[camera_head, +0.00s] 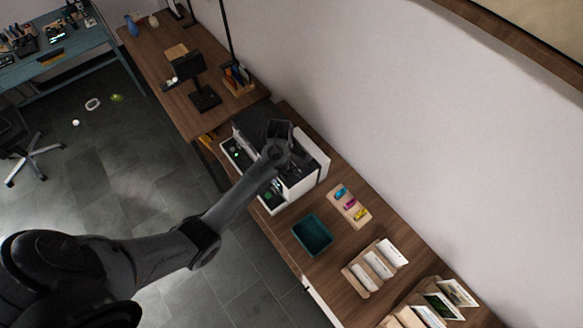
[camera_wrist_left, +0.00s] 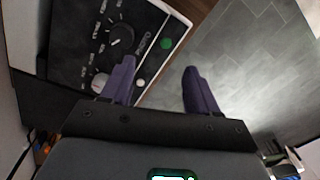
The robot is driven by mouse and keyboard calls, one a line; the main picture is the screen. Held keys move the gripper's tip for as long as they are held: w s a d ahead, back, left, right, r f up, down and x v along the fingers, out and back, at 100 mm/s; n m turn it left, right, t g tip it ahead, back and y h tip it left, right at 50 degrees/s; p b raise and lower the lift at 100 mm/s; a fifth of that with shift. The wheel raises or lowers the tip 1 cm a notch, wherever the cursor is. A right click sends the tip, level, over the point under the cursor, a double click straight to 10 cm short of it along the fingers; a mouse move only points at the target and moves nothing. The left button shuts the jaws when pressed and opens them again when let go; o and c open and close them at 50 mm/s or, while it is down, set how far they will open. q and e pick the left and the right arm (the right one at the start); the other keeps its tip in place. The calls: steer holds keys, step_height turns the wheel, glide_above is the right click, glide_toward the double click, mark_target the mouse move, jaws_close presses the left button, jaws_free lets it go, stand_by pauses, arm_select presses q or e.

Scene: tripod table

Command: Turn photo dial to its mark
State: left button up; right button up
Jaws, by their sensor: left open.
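The photo dial (camera_wrist_left: 121,40) is a round black knob on the dark control panel (camera_wrist_left: 70,45) of a white-edged machine. Small white labels ring it; I cannot read them or make out its mark surely. My left gripper (camera_wrist_left: 159,66) is open and empty, its two purplish fingers apart. In the left wrist view its left finger overlaps the panel just below the dial; the right finger shows against the floor. I cannot tell whether any finger touches the panel. In the head view the left gripper (camera_head: 278,133) is over the machine (camera_head: 322,160) and hides much of it.
On the panel are a green button (camera_wrist_left: 166,43), a pale knob (camera_wrist_left: 99,83) and a small white button (camera_wrist_left: 140,83). Right of the machine are a teal tray (camera_head: 312,234), a wooden holder with coloured items (camera_head: 349,206) and card racks (camera_head: 374,266).

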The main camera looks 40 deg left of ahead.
arm_select(q)
steer(key=w+r+t, duration=0.1)
steer(key=w+r, duration=0.3)
steer(key=w, duration=0.1)
step_height(320, 180, down, 10)
steer(key=shift+f+b, duration=0.25)
steer(key=shift+b, duration=0.25)
steer(key=c, duration=1)
steer(key=shift+c, duration=0.2)
